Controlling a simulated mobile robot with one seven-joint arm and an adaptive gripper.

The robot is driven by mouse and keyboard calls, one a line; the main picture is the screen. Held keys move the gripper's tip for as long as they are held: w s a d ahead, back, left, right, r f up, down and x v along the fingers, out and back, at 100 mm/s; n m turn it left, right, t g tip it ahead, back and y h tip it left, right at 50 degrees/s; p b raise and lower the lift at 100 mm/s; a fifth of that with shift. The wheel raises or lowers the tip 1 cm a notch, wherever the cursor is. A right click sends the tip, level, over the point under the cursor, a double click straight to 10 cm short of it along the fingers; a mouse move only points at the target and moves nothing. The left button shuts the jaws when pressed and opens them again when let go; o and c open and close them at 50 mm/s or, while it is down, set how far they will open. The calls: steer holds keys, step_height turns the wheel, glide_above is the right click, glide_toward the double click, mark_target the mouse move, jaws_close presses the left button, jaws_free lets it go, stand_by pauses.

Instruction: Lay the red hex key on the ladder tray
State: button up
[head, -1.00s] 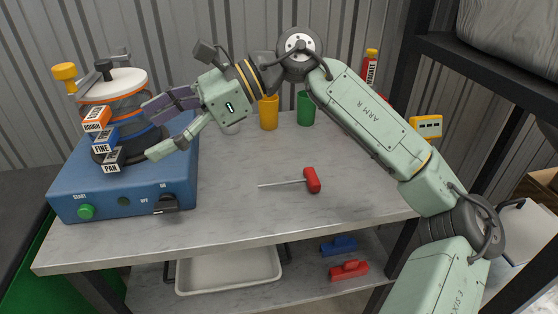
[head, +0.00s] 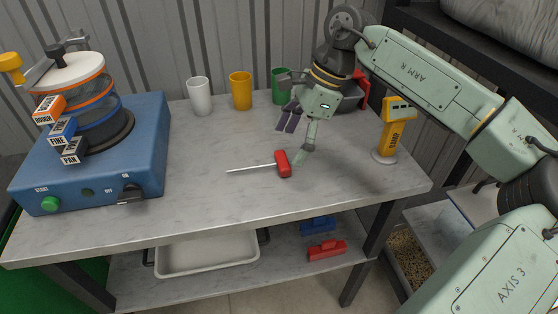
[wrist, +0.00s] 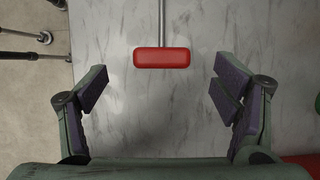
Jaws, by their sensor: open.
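The red hex key (head: 283,163) lies flat on the grey marbled bench top. Its thin metal shaft points left in the head view. In the wrist view its red handle (wrist: 162,58) lies crosswise, ahead of and between the fingers, with the shaft running up out of the picture. My gripper (head: 298,138) is open and empty above the bench, close to the handle and not holding it. Its two spread fingers show in the wrist view (wrist: 160,90). I cannot surely pick out the ladder tray; a grey flat surface (head: 432,232) shows low at the right.
A blue sieve shaker (head: 150,130) stands at the left. White (head: 199,96), yellow (head: 240,90) and green (head: 281,84) cups line the back. A yellow dispenser (head: 393,128) stands right. The lower shelf holds a white tray (head: 205,257), a blue block (head: 318,224) and a red block (head: 327,250).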

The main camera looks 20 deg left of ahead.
mark_target(280, 159)
steer(key=x, duration=0.1)
steer(key=p+x, duration=0.1)
steer(key=x, duration=0.1)
steer(key=shift+s+a+f, duration=0.15)
steer(key=shift+s+a, duration=0.05)
steer(key=shift+a, duration=0.25)
steer(key=shift+a+f, duration=0.15)
steer(key=shift+f, duration=0.35)
steer(key=shift+c, duration=0.6)
steer(key=c, duration=1.2)
steer(key=shift+c, duration=0.2)
